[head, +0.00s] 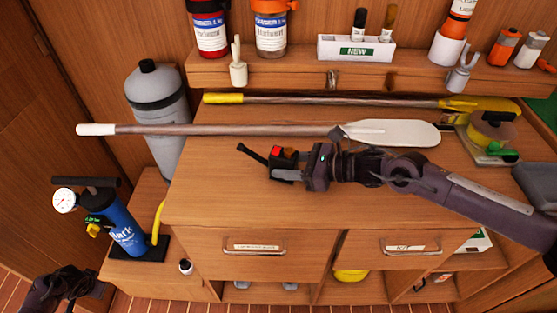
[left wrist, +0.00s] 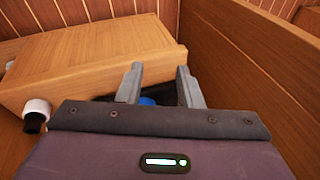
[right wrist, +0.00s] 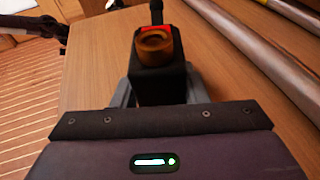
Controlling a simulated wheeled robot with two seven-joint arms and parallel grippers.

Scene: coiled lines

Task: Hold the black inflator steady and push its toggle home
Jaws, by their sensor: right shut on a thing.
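The black inflator (head: 284,163) is a small dark block with a red patch on top and a thin black stalk (head: 251,153) pointing up-left. My right gripper (head: 290,172) is shut on it and holds it above the cabinet top. In the right wrist view the inflator (right wrist: 158,82) sits between the fingers, with an orange-brown round part (right wrist: 153,42) facing the camera and a red part (right wrist: 155,28) behind. I cannot tell which part is the toggle. My left gripper (left wrist: 158,72) is open and empty, low at the far left, away from the inflator.
A blue pump (head: 122,228) with a gauge stands at the left, near my left arm. A grey cylinder (head: 158,100) stands behind it. A paddle (head: 230,130) and yellow-ended pole (head: 330,100) lie behind my right gripper. The cabinet's front top (head: 230,205) is clear.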

